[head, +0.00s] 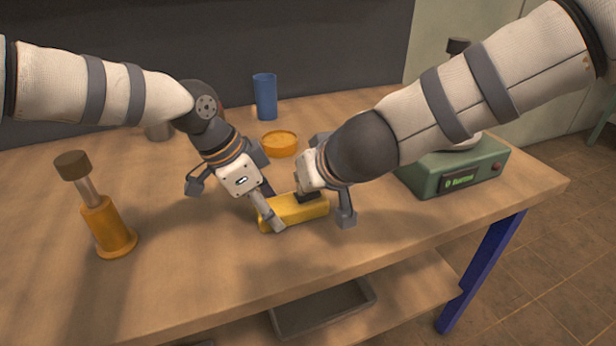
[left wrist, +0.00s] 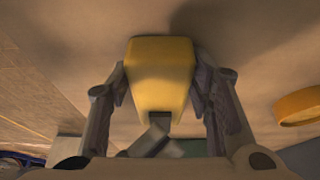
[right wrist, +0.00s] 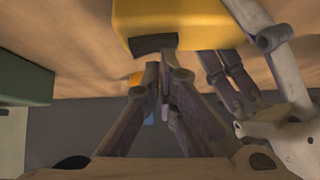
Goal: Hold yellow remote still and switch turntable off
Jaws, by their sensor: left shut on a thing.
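The yellow remote (head: 296,209) lies on the table near its front edge, with a black switch (head: 308,196) on it. My left gripper (head: 270,205) is shut on the remote's left end; in the left wrist view the remote (left wrist: 160,70) sits between both fingers. My right gripper (right wrist: 163,85) is shut and empty, its fingertips together close by the black switch (right wrist: 153,44); I cannot tell whether they touch. A green device (head: 455,168) with a lit display, seemingly the turntable, stands at the right, its top partly hidden by my right arm.
A blue cup (head: 265,97) and a shallow orange dish (head: 280,142) stand behind the remote. A grey bin (head: 322,308) is on the shelf below. The table's front middle is clear.

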